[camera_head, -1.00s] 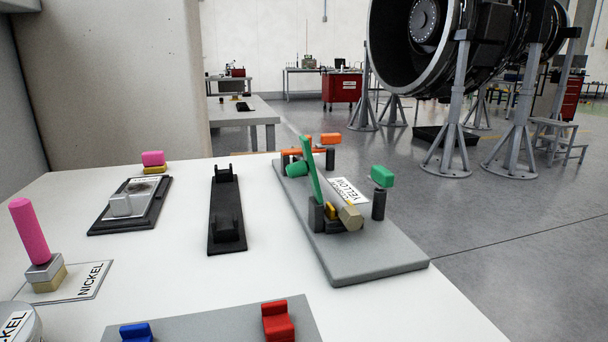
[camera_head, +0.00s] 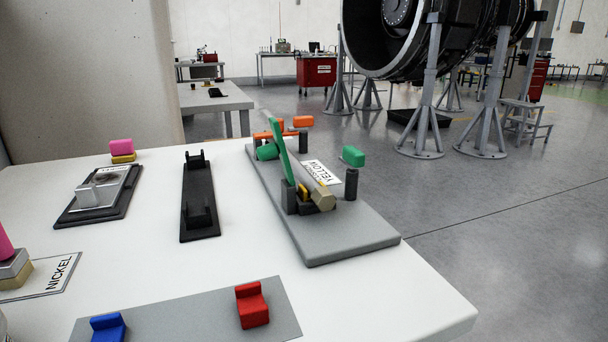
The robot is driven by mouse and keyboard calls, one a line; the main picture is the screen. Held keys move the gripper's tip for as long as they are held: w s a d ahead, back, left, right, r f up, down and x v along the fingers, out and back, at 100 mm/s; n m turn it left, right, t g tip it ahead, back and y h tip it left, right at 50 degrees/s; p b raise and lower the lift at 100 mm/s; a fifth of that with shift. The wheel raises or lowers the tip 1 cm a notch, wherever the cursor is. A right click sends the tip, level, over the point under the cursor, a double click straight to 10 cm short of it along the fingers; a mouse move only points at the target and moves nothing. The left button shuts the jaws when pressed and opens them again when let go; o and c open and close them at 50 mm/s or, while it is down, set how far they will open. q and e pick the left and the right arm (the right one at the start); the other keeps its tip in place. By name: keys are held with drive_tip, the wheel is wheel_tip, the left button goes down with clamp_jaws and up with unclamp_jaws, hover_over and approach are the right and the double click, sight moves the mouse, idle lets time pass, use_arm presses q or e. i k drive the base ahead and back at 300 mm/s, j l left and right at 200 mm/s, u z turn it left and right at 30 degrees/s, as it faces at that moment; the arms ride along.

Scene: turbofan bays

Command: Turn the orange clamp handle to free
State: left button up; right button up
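The orange clamp handle (camera_head: 276,135) is at the far end of a grey fixture plate (camera_head: 346,240) on the white table. It looks like a short bar lying roughly level, partly hidden behind a green lever (camera_head: 281,153). A separate orange block (camera_head: 303,121) sits on a dark post just to its right. The green lever stands tilted over a grey cylinder with a brass hexagonal end (camera_head: 322,198), beside a label reading YELLOW (camera_head: 320,172). A green block (camera_head: 353,157) tops another dark post. Neither of my grippers is in view.
A black cradle (camera_head: 199,200) and a black tray with a metal piece (camera_head: 97,196) stand left of the fixture. A NICKEL plate (camera_head: 55,278) lies at front left. A grey plate with blue (camera_head: 108,328) and red (camera_head: 251,304) blocks lies in front. The table's right edge is bare.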

sight(299, 123)
drive_tip(key=l+z, duration=0.1)
drive_tip(key=z, duration=0.35)
drive_tip(key=l+z, duration=0.1)
drive_tip(key=z, duration=0.35)
drive_tip(key=i+l+z, duration=0.1)
drive_tip(key=z, duration=0.8)
drive_tip(key=i+l+z, duration=0.15)
drive_tip(key=i, duration=0.3)
drive_tip(key=i+l+z, duration=0.15)
drive_tip(key=i, duration=0.3)
drive_tip(key=i+u, duration=0.2)
drive_tip(key=u, duration=0.25)
drive_tip(key=i+u, duration=0.2)
drive_tip(key=u, duration=0.3)
drive_tip(key=i+u, duration=0.2)
drive_tip(key=u, duration=0.25)
drive_tip(key=i+u, duration=0.15)
drive_tip(key=u, duration=0.2)
drive_tip(key=i+u, duration=0.1)
drive_tip(key=u, duration=0.3)
drive_tip(key=l, duration=0.1)
